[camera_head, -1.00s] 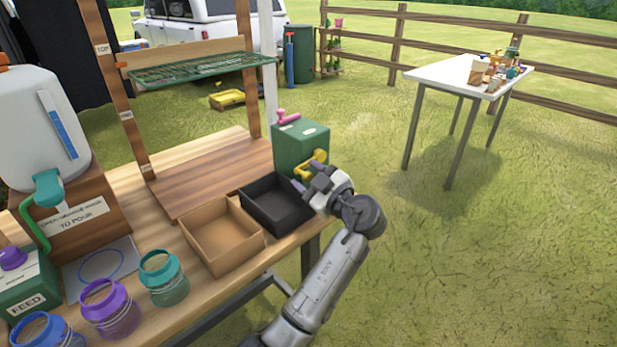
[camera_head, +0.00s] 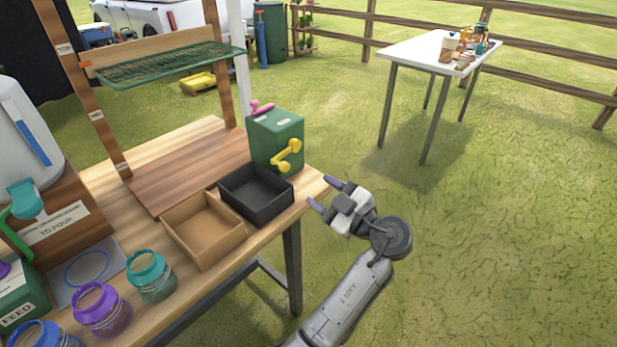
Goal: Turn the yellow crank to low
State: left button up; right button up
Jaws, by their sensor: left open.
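The yellow crank (camera_head: 288,154) is on the front face of the green box (camera_head: 275,138) at the far right corner of the wooden table. One end of the crank points up and right, the other down and left. Any low mark beside it is too small to read. My left gripper (camera_head: 323,194) is open and empty, with its purple fingertips apart. It is in front of and to the right of the crank, near the table's edge, clear of the box. My right gripper is not in view.
A black tray (camera_head: 229,207) and a brown tray (camera_head: 172,229) sit left of my gripper. Jars, including a teal one (camera_head: 151,279), stand at the near left. A pink handle (camera_head: 262,106) tops the green box. Open grass lies to the right.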

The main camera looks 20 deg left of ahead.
pick_arm(q)
jog(key=shift+v, duration=0.95)
jog(key=shift+c, duration=0.2)
